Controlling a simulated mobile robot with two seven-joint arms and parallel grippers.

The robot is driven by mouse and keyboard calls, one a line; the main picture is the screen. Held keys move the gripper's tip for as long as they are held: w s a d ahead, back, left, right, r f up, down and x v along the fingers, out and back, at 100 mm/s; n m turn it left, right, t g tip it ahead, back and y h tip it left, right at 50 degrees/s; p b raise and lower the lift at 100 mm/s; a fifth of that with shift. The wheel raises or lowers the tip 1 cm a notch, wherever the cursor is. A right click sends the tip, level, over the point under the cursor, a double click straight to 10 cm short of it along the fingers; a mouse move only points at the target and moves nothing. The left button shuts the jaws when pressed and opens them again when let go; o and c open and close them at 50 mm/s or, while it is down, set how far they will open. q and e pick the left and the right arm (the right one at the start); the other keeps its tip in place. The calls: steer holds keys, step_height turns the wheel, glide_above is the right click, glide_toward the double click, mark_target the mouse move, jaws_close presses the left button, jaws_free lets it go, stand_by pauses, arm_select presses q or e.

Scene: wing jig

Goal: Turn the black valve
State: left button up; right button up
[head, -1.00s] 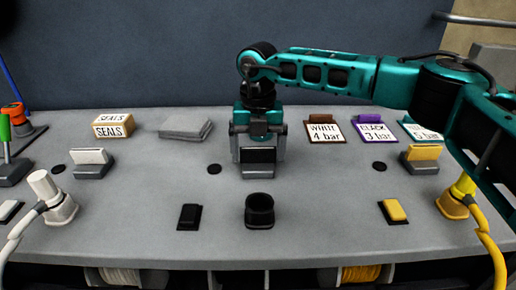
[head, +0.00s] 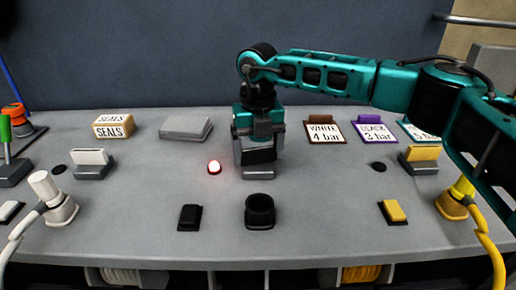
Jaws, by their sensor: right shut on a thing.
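The black valve (head: 260,156) stands at the middle of the grey bench, a dark handle on a grey base. My right gripper (head: 258,148) reaches down over it from above and is shut on it, with a finger on each side; the gripper now sits turned relative to the base. The fingers hide part of the handle. A small lamp (head: 214,168) just left of the valve glows white-red. My left gripper is not in view.
A white valve (head: 91,163) stands left and a yellow valve (head: 422,158) right. A black socket (head: 260,211) and black switch (head: 190,217) lie in front. Pressure cards (head: 324,131), a grey stack (head: 185,128) and a SEALS box (head: 113,126) stand behind.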

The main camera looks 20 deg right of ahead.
mark_target(258, 149)
steer(key=n, duration=0.4)
steer(key=shift+n, duration=0.3)
steer(key=n, duration=0.3)
steer(key=shift+n, duration=0.3)
steer(key=n, duration=0.3)
steer(key=shift+n, duration=2)
steer(key=o, duration=0.8)
steer(key=shift+o, duration=0.2)
step_height(258, 149, up, 13)
steer(key=shift+p, duration=0.4)
